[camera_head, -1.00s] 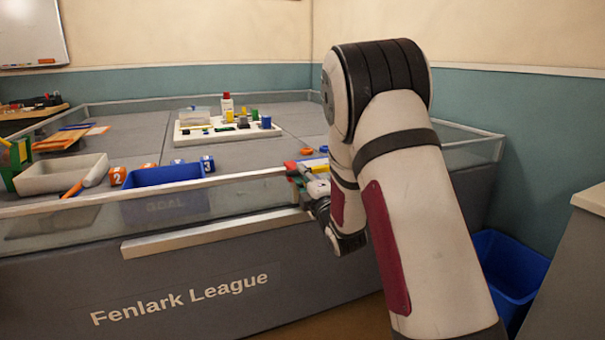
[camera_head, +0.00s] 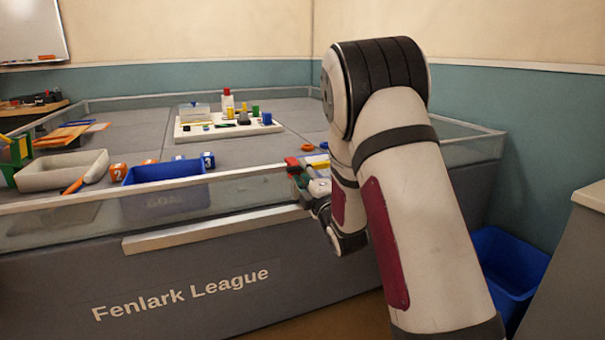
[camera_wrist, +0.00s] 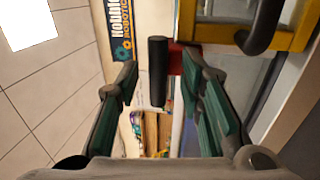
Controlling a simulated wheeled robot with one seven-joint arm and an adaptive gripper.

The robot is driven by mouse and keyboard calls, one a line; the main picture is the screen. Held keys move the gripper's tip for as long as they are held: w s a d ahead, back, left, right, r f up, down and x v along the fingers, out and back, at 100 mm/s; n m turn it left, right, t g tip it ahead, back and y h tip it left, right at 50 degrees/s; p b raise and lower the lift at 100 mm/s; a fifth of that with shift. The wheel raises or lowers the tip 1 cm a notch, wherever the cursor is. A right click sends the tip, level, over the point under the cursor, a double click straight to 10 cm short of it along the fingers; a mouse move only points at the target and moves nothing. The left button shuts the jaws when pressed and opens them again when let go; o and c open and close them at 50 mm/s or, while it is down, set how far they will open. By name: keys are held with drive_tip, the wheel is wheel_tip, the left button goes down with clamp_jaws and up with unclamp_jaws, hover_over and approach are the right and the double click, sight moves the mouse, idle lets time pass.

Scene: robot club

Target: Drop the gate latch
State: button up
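The gate latch appears in the wrist view as a black cylindrical handle (camera_wrist: 157,70) joined to a red piece (camera_wrist: 175,60), beside a yellow frame (camera_wrist: 222,36). My gripper (camera_wrist: 160,88) is open, with its green-padded fingers on either side of the handle. Gaps show between the handle and both fingers, so it is not clasped. In the head view my gripper (camera_head: 303,180) is at the table's front rail, next to a small red part (camera_head: 292,162). My arm hides much of that area.
A clear-walled table (camera_head: 60,208) carries a blue bin (camera_head: 165,172), a pale tray (camera_head: 50,172) and a white board (camera_head: 200,134) with small parts. A dark curved handle (camera_wrist: 264,28) shows near the yellow frame. A blue tub (camera_head: 508,265) stands at right.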

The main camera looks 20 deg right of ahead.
drive_tip(key=v, duration=1.1)
drive_tip(key=shift+s, duration=0.35)
drive_tip(key=shift+a, duration=0.1)
drive_tip(key=s+a+r+m+g, duration=0.1)
drive_tip(key=s+a+m+g, duration=0.45)
drive_tip(key=s, duration=0.85)
drive_tip(key=s+a+r+m+g+p, duration=0.1)
drive_tip(key=s+a+m+g, duration=0.2)
drive_tip(key=s+m+g, duration=0.7)
drive_tip(key=s+a+r+m+g, duration=0.15)
drive_tip(key=s+a+g, duration=0.3)
drive_tip(key=s, duration=1.25)
wheel_tip(320, 180, up, 39)
drive_tip(key=t+p, duration=0.3)
drive_tip(key=p, duration=3.5)
drive_tip(key=shift+r+m+t+y, duration=0.2)
drive_tip(key=shift+m+t+y, duration=0.1)
drive_tip(key=shift+t+y, duration=0.1)
